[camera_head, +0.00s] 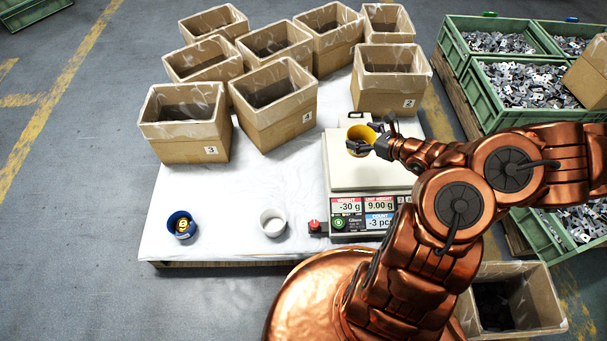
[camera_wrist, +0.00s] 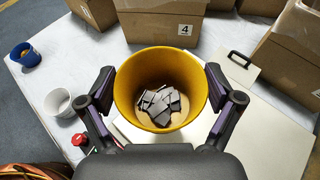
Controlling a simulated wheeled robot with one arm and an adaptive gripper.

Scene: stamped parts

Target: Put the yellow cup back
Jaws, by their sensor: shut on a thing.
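The yellow cup (camera_head: 360,139) is over the white weighing scale in the head view. My gripper (camera_head: 372,146) is shut on it. In the wrist view the yellow cup (camera_wrist: 122,84) sits upright between the two fingers of my gripper (camera_wrist: 160,98), and several grey metal parts (camera_wrist: 160,105) lie inside it. The scale (camera_head: 345,178) has a display panel (camera_head: 365,214) reading -30 g, 9.00 g and -3 pcs. I cannot tell how far the cup's base is above the scale plate.
A white cup (camera_head: 272,222) and a blue cup (camera_head: 181,225) with something inside stand on the white table (camera_head: 215,245) at front. Several cardboard boxes (camera_head: 185,148) stand behind and left. Green crates (camera_head: 480,70) of metal parts are at right. The table's front left is mostly clear.

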